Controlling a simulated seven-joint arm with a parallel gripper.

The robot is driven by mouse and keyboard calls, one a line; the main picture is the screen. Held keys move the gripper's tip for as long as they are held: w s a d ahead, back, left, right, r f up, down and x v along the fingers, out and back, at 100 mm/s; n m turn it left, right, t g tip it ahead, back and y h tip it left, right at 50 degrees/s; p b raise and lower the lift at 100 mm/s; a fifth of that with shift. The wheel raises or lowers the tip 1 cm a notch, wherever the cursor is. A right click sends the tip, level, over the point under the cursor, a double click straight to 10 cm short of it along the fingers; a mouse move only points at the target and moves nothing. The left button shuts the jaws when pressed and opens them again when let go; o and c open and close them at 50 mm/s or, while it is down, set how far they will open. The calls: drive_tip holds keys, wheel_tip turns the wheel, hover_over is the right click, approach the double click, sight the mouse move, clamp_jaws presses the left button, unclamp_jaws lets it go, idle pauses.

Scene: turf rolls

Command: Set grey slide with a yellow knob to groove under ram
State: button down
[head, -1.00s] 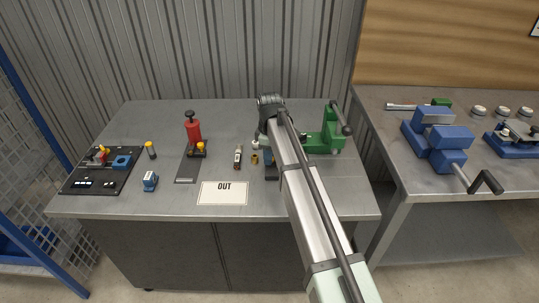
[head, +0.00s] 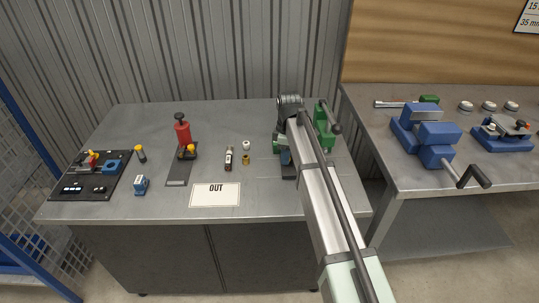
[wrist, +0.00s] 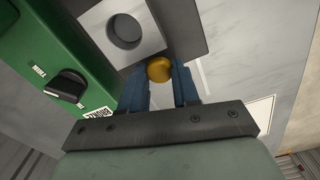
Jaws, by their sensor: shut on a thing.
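My gripper (wrist: 160,92) has blue fingers, closed around the yellow knob (wrist: 159,70) of the grey slide. A light grey block (wrist: 112,52) with a round hole, apparently the slide's body, lies just beyond the knob over a dark grey strip (wrist: 190,22). The green press (wrist: 35,45), with a black dial and a label, is beside it on the left. In the head view my gripper (head: 285,158) is low at the front left of the green press (head: 325,125), above the dark strip (head: 289,173). My arm hides the knob, the slide and the ram there; the slide's seating is unclear.
A red press (head: 182,135) with another yellow knob stands left of centre. Small parts (head: 246,160), an OUT card (head: 214,194), a blue block (head: 141,185) and a black panel (head: 88,180) are on the bench. A second bench with a blue vise (head: 430,135) is at right.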

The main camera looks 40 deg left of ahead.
drive_tip(key=shift+w+d, duration=0.75)
drive_tip(key=shift+w, duration=0.05)
drive_tip(key=c, duration=0.8)
unclamp_jaws()
drive_tip(key=shift+r, duration=0.15)
wheel_tip(320, 180, up, 14)
drive_tip(key=shift+f, duration=0.25)
